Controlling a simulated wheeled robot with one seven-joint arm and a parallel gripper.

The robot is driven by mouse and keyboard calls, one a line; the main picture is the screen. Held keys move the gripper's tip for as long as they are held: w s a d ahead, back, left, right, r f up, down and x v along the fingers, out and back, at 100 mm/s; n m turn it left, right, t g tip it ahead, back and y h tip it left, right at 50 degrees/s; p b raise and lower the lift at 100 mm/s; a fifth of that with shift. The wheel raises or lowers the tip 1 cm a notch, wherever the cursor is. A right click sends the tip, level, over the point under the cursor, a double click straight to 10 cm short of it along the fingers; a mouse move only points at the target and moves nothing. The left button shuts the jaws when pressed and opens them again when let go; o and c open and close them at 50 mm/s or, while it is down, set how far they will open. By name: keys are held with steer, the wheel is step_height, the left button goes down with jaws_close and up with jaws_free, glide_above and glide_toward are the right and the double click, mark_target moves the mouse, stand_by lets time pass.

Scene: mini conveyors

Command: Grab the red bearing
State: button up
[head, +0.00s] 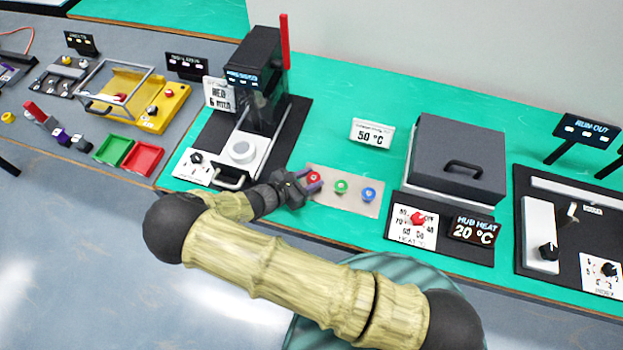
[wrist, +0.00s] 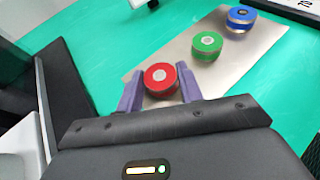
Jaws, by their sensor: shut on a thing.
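The red bearing (wrist: 161,78) is a short red cylinder with a pale round centre, at the near end of a metal plate (wrist: 135,85). In the wrist view my gripper (wrist: 160,90) has its two purple fingers on either side of it, shut on it. The bearing appears to be still at the plate's surface. In the head view the red bearing (head: 314,177) shows at the left end of the plate, with my gripper (head: 312,182) reaching it from the left and partly covering it.
A green bearing (head: 341,186) and a blue bearing (head: 369,194) stand to the right on the plate. A press machine (head: 262,80) stands to the left, and a dark heater box (head: 458,155) to the right.

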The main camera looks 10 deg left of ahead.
mark_target(310, 181)
step_height(310, 181, up, 10)
steer(key=b, duration=0.1)
steer(key=shift+f, duration=0.15)
steer(key=shift+s, duration=0.15)
stand_by(0.5)
